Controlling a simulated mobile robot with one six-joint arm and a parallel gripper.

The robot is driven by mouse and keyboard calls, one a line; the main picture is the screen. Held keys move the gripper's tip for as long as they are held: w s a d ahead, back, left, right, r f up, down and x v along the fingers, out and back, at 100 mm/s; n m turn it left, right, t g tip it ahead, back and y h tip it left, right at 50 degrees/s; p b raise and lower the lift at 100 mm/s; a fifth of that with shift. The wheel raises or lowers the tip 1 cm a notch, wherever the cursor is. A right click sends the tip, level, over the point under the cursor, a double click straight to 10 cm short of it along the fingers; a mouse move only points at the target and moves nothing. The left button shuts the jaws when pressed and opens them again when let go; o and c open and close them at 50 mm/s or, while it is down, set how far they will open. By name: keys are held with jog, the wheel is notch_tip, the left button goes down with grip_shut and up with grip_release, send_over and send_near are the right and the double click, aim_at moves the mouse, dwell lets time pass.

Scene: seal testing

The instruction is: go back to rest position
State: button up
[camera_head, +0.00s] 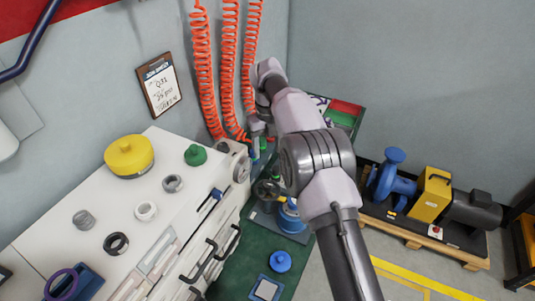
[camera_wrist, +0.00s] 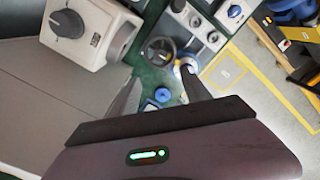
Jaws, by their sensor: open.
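My gripper (camera_wrist: 160,92) shows in the wrist view with its two dark fingers apart and nothing between them. In the head view the gripper (camera_head: 257,128) is small and partly hidden, at the end of my arm beside the orange coiled hoses. A blue valve body (camera_head: 291,216) with a dark handwheel (camera_head: 267,190) stands on the green bench below my arm, partly covered by it. In the wrist view the handwheel (camera_wrist: 158,50) lies beyond the fingers. A blue round cap (camera_wrist: 162,95) appears between the fingers, farther down; I see no contact.
Orange coiled hoses (camera_head: 229,70) hang close to my gripper. A pallet (camera_head: 420,236) with a blue-and-yellow pump stands on the floor at right.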

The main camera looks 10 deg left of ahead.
dwell(0.4)
jog(key=s+d+r+n+t+y, duration=0.1)
jog(key=s+d+r+n, duration=0.15)
jog(key=r, duration=0.45)
jog(key=s+d+r+n, duration=0.1)
jog(key=d+r+n, duration=0.3)
jog(key=r, duration=0.3)
jog(key=s+d+r+n+t, duration=0.1)
jog(key=s+d+r+n, duration=0.3)
jog(key=s, duration=0.2)
jog(key=s+d+r+n+t, duration=0.1)
jog(key=s+d+r+n, duration=0.25)
jog(key=s, duration=0.25)
jog(key=s+d+f+n+t, duration=0.1)
jog(key=s+d+f+n, duration=0.1)
jog(key=s+n, duration=0.4)
jog(key=s+d+f+n+t+y, duration=0.1)
jog(key=s+n, duration=0.4)
jog(key=s, duration=1)
jog(key=shift+s+d+f+n+t, duration=0.35)
jog(key=shift+d+f, duration=0.25)
jog(key=shift+d, duration=0.5)
